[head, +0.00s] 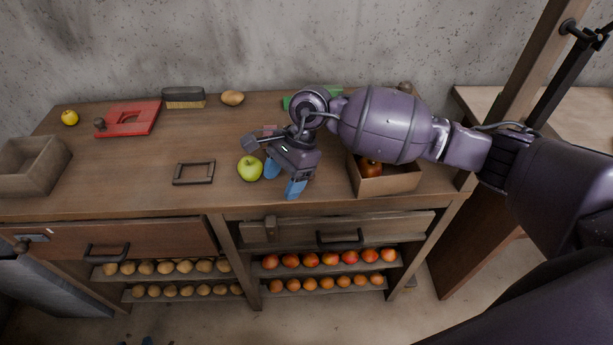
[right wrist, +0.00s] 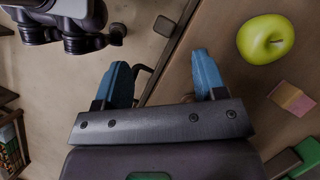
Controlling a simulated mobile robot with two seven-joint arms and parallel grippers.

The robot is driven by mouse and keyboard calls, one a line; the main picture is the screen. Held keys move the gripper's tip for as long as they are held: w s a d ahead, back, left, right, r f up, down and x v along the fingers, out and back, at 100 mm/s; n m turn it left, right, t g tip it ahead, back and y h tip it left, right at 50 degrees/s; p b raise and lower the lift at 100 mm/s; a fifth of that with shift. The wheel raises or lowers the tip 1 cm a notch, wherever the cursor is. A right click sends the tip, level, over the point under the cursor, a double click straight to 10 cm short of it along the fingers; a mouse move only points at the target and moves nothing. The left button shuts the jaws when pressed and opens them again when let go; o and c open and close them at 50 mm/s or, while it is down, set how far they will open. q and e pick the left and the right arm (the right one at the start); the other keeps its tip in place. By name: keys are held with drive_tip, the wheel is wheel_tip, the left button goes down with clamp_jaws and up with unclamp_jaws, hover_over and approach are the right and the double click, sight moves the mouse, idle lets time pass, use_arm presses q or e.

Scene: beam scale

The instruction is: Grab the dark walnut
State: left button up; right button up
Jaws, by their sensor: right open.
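My right gripper (head: 283,179) hangs open over the front part of the bench top, fingers down, just right of a green apple (head: 250,168). In the right wrist view its blue fingers (right wrist: 165,75) are apart. A small brown thing, perhaps the dark walnut (right wrist: 187,98), shows between them at the palm's edge, mostly hidden. I cannot tell for sure what it is. In the head view the gripper covers that spot. The apple also shows in the right wrist view (right wrist: 265,39).
An open cardboard box (head: 385,187) holding a red fruit stands right of the gripper. A dark frame (head: 194,173) lies left of the apple.

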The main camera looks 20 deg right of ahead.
drive_tip(key=w+d+r+n+t+h, duration=0.2)
drive_tip(key=w+d+r+h, duration=0.1)
drive_tip(key=w+d+h, duration=0.3)
drive_tip(key=shift+y, duration=0.5)
drive_tip(key=f, duration=0.3)
drive_tip(key=d+f, duration=0.1)
drive_tip(key=f, duration=0.1)
drive_tip(key=shift+s+f, duration=0.2)
drive_tip(key=shift+f, duration=0.05)
drive_tip(key=shift+w+f, duration=0.15)
drive_tip(key=shift+f, duration=1.1)
drive_tip(key=shift+w+f, duration=0.1)
drive_tip(key=shift+f, duration=1.1)
drive_tip(key=c, duration=1)
